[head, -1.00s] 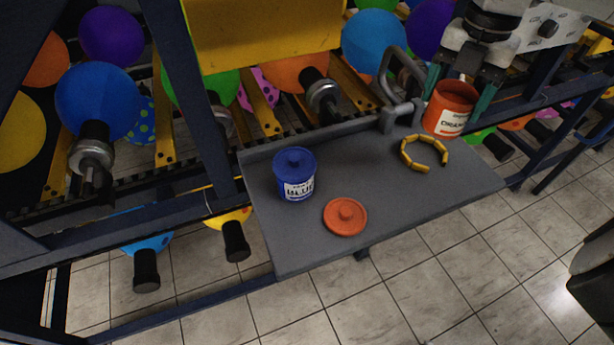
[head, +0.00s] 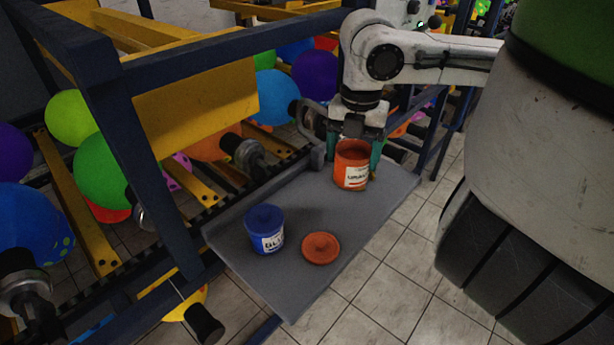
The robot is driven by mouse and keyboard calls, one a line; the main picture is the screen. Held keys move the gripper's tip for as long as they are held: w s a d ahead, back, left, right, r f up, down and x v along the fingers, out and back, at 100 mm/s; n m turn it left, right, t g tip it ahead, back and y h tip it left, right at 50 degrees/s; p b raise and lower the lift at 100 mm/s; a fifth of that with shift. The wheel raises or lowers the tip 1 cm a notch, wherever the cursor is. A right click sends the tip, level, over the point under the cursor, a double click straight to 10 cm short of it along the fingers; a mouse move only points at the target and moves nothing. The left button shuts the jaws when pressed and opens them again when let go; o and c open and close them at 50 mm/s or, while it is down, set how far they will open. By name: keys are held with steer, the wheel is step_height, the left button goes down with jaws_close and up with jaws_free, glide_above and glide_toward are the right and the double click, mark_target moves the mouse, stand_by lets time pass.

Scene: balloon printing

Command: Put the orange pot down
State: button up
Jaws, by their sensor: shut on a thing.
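The orange pot (head: 351,165) is upright, with no lid on it and a white label facing me. My gripper (head: 358,158) is shut on the orange pot from behind, with a green finger on each side. The pot is at the right part of the grey shelf (head: 305,207). I cannot tell whether its base touches the shelf. The orange lid (head: 321,248) lies flat on the shelf, in front and to the left of the pot.
A grey handle-shaped bracket (head: 314,125) rises at the shelf's back edge, left of my gripper. Machine rails and several balloons are behind. Bare shelf lies between the pots.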

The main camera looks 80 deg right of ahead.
steer(key=w+f, duration=0.8)
steer(key=f, duration=0.2)
steer(key=shift+w+d+p, duration=0.3)
steer(key=shift+w+p, duration=0.05)
steer(key=shift+w, duration=0.05)
steer(key=shift+f, duration=0.45)
steer(key=shift+f, duration=0.2)
steer(key=o, duration=1.2)
steer(key=shift+r, duration=0.1)
steer(key=shift+r, duration=0.1)
